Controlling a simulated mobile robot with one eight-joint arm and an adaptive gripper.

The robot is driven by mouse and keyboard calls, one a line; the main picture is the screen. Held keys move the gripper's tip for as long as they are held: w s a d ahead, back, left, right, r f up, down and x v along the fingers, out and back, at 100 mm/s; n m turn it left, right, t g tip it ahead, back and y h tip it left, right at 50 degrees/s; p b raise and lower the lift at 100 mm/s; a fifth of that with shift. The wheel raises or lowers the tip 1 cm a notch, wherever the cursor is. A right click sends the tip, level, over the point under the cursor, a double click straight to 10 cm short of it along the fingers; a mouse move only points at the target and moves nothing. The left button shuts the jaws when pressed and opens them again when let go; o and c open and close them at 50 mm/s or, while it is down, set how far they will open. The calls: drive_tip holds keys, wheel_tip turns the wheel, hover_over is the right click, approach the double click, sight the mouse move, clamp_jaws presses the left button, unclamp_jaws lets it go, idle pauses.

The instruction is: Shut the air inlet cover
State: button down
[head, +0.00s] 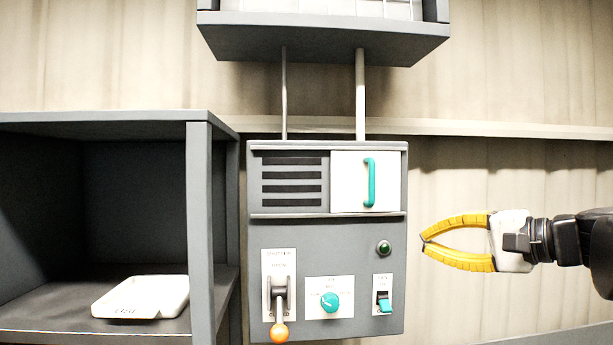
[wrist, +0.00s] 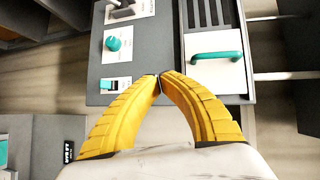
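The air inlet cover (head: 349,182) is a white sliding panel with a vertical teal handle (head: 370,182), at the upper right of the grey control box (head: 330,240). It stands to the right of the dark slotted inlet (head: 291,181), whose slots are uncovered. The cover also shows in the wrist view (wrist: 216,78), with its handle (wrist: 216,56). My gripper (head: 423,245) has yellow fingers whose tips meet, with nothing seen between them. It is to the right of the box, lower than the cover and apart from it. In the wrist view the fingertips (wrist: 160,76) meet too.
Below the cover are a shutter lever (head: 279,310) with an orange knob, a teal dial (head: 330,302), a teal switch (head: 383,302) and a green lamp (head: 383,247). A grey shelf (head: 199,220) with a white tray (head: 140,296) is left. A cabinet (head: 325,40) overhangs above.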

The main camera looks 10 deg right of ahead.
drive_tip(key=d+r+m+t+p, duration=0.15)
drive_tip(key=d+r, duration=0.35)
drive_tip(key=r, duration=0.5)
drive_tip(key=p, duration=0.3)
approach(364, 184)
drive_tip(key=w+d, duration=0.2)
drive_tip(key=w, duration=0.1)
drive_tip(key=a, duration=0.2)
drive_tip(key=a+f+p, duration=0.1)
drive_tip(key=shift+w+a+n+t+y, duration=0.25)
drive_tip(key=shift+w+a+y, duration=0.05)
drive_tip(key=shift+w+a, duration=0.05)
drive_tip(key=shift+r, duration=0.1)
drive_tip(key=shift+a, duration=0.25)
drive_tip(key=a, duration=1.6)
drive_tip(key=shift+w+a, duration=0.2)
drive_tip(key=shift+a, duration=0.2)
